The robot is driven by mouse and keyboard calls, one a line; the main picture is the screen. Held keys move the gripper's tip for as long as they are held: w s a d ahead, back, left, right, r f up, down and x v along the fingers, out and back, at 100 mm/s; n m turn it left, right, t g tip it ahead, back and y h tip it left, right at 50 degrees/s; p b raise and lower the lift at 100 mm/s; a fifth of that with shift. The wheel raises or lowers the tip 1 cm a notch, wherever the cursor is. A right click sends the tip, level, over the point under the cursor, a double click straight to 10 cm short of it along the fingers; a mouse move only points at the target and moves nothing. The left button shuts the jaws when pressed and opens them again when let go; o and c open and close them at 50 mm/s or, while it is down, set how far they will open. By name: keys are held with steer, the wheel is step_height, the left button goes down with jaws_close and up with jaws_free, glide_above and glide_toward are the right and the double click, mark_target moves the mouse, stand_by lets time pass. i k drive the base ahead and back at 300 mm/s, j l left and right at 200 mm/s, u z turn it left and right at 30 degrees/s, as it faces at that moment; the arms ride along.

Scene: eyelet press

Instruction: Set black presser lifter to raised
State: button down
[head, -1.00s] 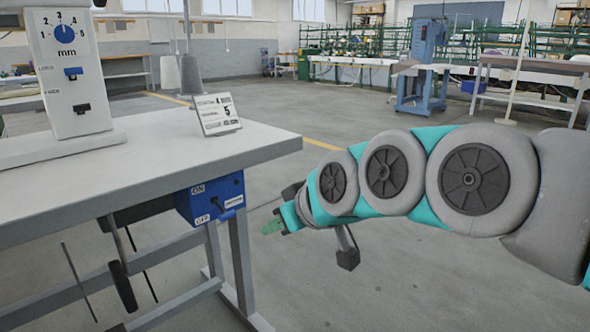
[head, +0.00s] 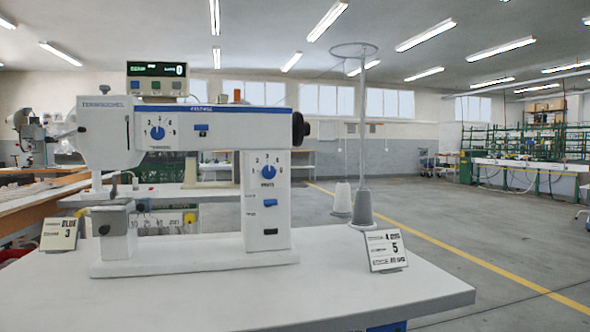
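The white and blue machine (head: 205,130) stands on the white table. Its right column carries a numbered blue dial (head: 268,172), a small blue lever (head: 270,202) below it, and a small black lever (head: 269,231) near the bottom. The black lever may be the presser lifter; its labels are too small to read, so I cannot tell its setting. A grey block with a black knob (head: 104,229) sits at the machine's left front. My gripper is not in view.
The white table (head: 330,300) has clear room in front. A right card (head: 385,250) and left card (head: 60,234) stand on it. A thread stand with cones (head: 362,205) rises behind. A display (head: 157,70) tops the machine. Open floor lies to the right.

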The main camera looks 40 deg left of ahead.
mark_target(49, 139)
steer(key=j+u, duration=0.15)
steer(key=u, duration=0.35)
steer(key=k+j+u, duration=0.1)
steer(key=u, duration=0.35)
steer(key=j+u, duration=0.25)
steer(key=j, duration=0.45)
steer(key=j+u, duration=0.2)
steer(key=j, duration=0.45)
steer(key=i+j+u, duration=0.25)
steer(key=j, duration=0.45)
steer(key=k, duration=0.1)
